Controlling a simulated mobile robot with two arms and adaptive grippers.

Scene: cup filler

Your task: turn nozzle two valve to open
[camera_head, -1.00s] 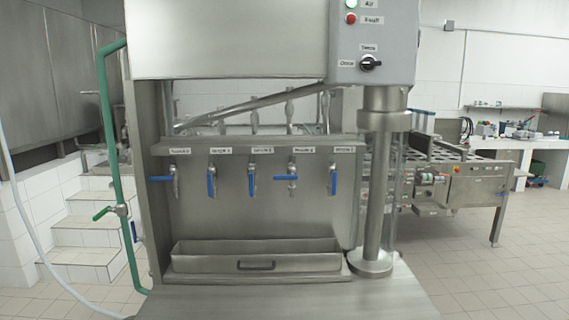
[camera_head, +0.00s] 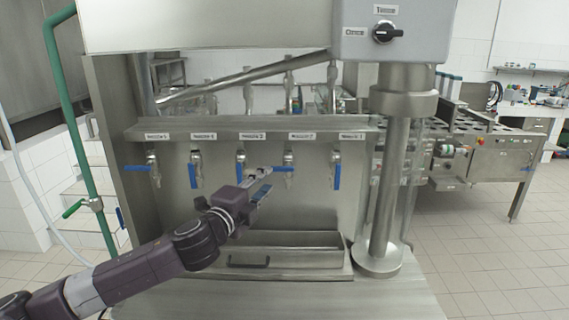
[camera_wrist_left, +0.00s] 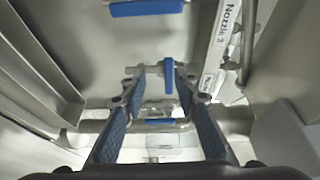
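The nozzle two valve is second from the right in the row of taps. Its blue handle (camera_head: 284,169) lies level and points left in the head view. My left gripper (camera_head: 265,178) is just left of this handle, in front of the panel. In the left wrist view the gripper (camera_wrist_left: 159,76) has its two fingers apart. The blue handle (camera_wrist_left: 168,78) shows between and beyond the fingertips, nearer the right-hand finger. Whether a finger touches it I cannot tell. My right gripper is in neither view.
The nozzle three handle (camera_head: 240,173) hangs down close left of my gripper; in the wrist view it lies across the top (camera_wrist_left: 145,8). The nozzle one handle (camera_head: 337,176) hangs down at the right. A steel drip tray (camera_head: 310,262) is below, a steel column (camera_head: 388,190) right.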

